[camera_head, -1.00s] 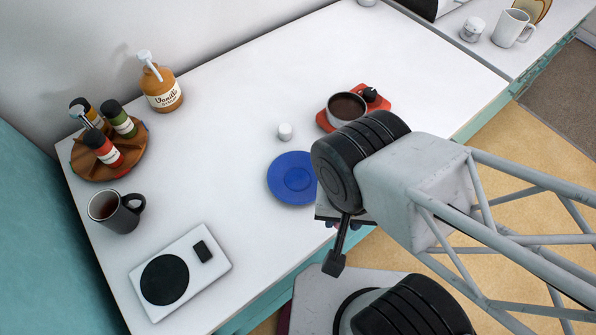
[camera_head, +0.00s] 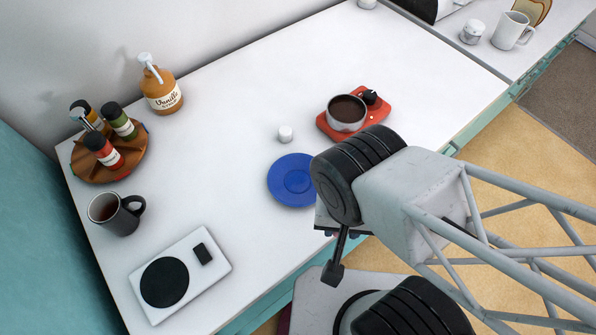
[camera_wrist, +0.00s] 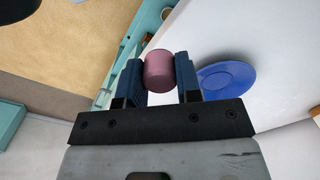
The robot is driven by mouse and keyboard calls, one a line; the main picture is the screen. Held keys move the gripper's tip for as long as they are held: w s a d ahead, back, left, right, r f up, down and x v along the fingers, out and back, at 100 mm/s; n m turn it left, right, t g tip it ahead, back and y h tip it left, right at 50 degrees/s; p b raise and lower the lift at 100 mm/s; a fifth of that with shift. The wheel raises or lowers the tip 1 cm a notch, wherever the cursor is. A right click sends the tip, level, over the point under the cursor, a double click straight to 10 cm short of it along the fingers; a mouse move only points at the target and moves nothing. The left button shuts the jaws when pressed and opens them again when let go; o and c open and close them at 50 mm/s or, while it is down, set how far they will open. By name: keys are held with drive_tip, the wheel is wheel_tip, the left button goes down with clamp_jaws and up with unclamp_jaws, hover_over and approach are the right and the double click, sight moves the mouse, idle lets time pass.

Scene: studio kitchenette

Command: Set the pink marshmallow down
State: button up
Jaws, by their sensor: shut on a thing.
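The pink marshmallow (camera_wrist: 159,71) shows in the wrist view, held between the two blue fingers of my gripper (camera_wrist: 159,78). The gripper is shut on it. Beyond it to the right is the blue saucer (camera_wrist: 226,80), empty and apart from the marshmallow. In the head view the blue saucer (camera_head: 292,180) lies on the white counter near its front edge. My arm hides the gripper's fingertips and the marshmallow there.
A white marshmallow (camera_head: 285,134) stands behind the saucer. A cup of dark drink (camera_head: 346,112) sits on a red base (camera_head: 374,119). A dark mug (camera_head: 117,213), a white scale-like device (camera_head: 180,274), a spice tray (camera_head: 100,172) and a vanilla bottle (camera_head: 161,90) stand left. The counter's middle is clear.

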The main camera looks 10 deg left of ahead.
hover_over(298, 181)
drive_tip(key=shift+f, duration=0.75)
drive_tip(key=shift+f, duration=0.1)
drive_tip(key=shift+f, duration=1.65)
drive_tip(key=shift+f, duration=0.15)
drive_tip(key=o, duration=0.8)
drive_tip(key=shift+o, duration=0.2)
wheel_tip(298, 181, up, 12)
drive_tip(key=shift+r, duration=0.2)
